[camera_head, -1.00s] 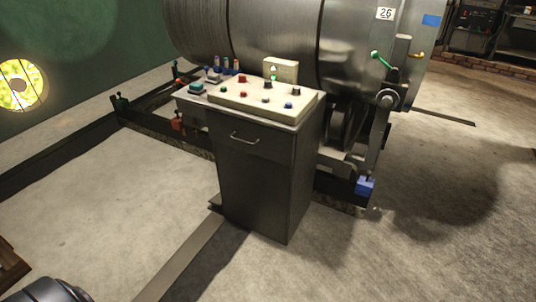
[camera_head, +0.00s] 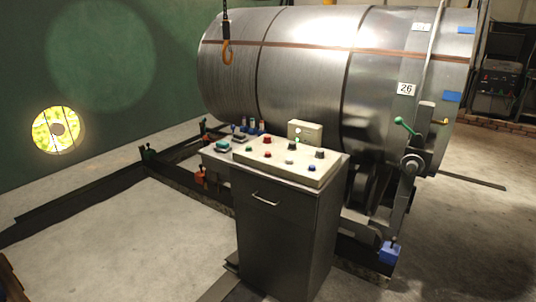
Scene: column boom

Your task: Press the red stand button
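A dark metal control cabinet (camera_head: 282,225) stands in the middle of the head view. Its pale sloped panel (camera_head: 300,172) carries several small buttons and knobs. Two red buttons show on it: a larger one (camera_head: 267,140) near the back left edge and a smaller one (camera_head: 268,155) nearer the front. I cannot tell which of them is the stand button, as no labels are legible. Neither of my grippers is in view.
A large steel cylinder (camera_head: 310,65) lies behind the cabinet. An orange hook (camera_head: 227,52) hangs at its upper left. A green-knobbed lever (camera_head: 404,126) and a blue block (camera_head: 389,253) are to the right.

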